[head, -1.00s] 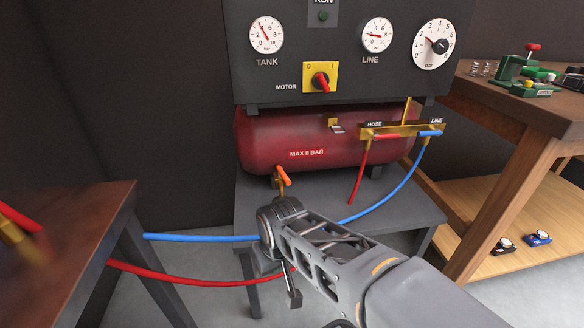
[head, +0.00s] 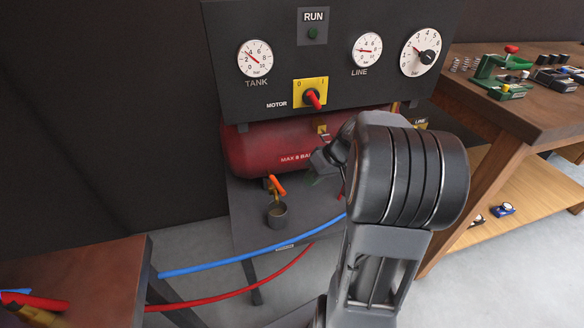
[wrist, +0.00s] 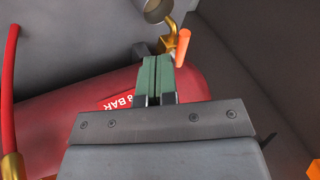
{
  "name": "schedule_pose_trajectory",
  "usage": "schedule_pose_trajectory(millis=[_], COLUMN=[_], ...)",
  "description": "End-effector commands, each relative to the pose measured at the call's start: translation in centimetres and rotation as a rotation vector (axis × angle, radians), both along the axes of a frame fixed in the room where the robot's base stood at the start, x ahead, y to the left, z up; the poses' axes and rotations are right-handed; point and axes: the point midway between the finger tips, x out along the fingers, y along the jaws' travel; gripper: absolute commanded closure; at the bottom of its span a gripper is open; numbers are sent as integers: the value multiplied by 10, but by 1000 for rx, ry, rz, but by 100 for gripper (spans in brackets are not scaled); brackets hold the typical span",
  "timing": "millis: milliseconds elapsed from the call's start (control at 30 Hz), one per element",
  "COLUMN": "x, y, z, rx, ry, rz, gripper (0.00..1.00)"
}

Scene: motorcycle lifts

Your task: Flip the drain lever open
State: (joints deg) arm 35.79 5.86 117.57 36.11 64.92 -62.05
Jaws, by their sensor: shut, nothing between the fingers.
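The drain lever (head: 278,185) is a small orange handle on a brass valve (head: 268,186) under the left end of the red tank (head: 250,150). It slants down to the right in the head view. A small dark cup (head: 277,214) stands below the valve. In the wrist view the lever (wrist: 182,48) lies just beyond and right of my fingertips, with the brass valve (wrist: 170,38) beside it. My gripper (wrist: 158,62) has green fingers, pressed together and empty, close to the lever; contact cannot be told. In the head view my arm hides most of the gripper.
Above the tank is a dark panel with gauges (head: 255,59) and a yellow motor switch (head: 311,92). Blue (head: 250,258) and red (head: 230,295) hoses cross in front of the stand. Wooden benches stand at left (head: 100,265) and right (head: 520,115).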

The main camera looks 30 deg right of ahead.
Motion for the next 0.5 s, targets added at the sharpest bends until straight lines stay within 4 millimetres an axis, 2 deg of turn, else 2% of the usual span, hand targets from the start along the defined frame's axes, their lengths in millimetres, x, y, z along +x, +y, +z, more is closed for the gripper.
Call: schedule_pose_trajectory(millis=[33,100,200,333,500], x=[4,8,12,17,29], y=[-16,-32,-43,-43,-27], z=[12,16,16,6,-18], rx=[26,46,62,67,68], ry=[-31,-79,-122,-144,-144], rz=[-5,0,6,12,14], gripper=[100,100,100,100,100])
